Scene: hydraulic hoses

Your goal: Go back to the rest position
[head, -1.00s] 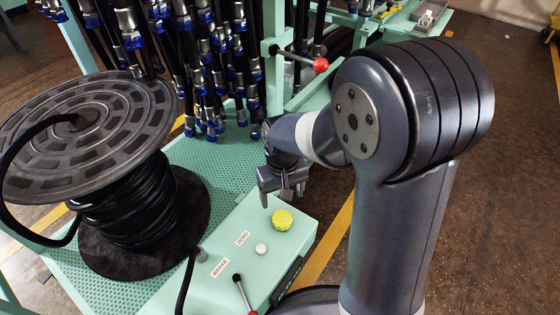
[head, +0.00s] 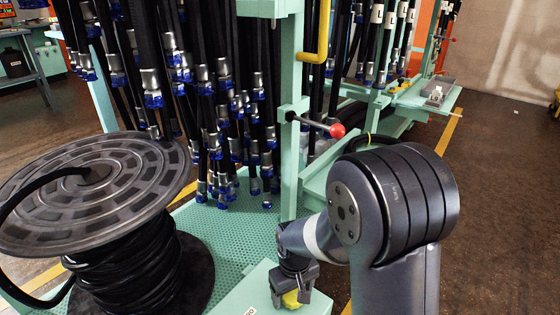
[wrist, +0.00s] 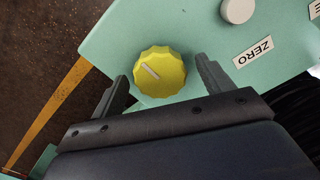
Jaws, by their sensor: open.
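My gripper (head: 290,301) is at the lower middle of the head view, over the green control box (head: 248,291). The yellow knob (head: 293,299) shows just behind and below its fingers there. In the wrist view my gripper (wrist: 163,80) is open, with one finger on each side of the yellow knob (wrist: 160,72). The knob has a white pointer line and sits on the box top. I cannot tell whether the fingers touch it; a gap shows on each side in the wrist view.
A reel of black hose (head: 95,200) stands at the left. Many hanging hoses with blue ends (head: 205,130) fill the rack behind. A red-tipped lever (head: 337,131) juts out near my arm. Open floor (head: 500,190) lies right.

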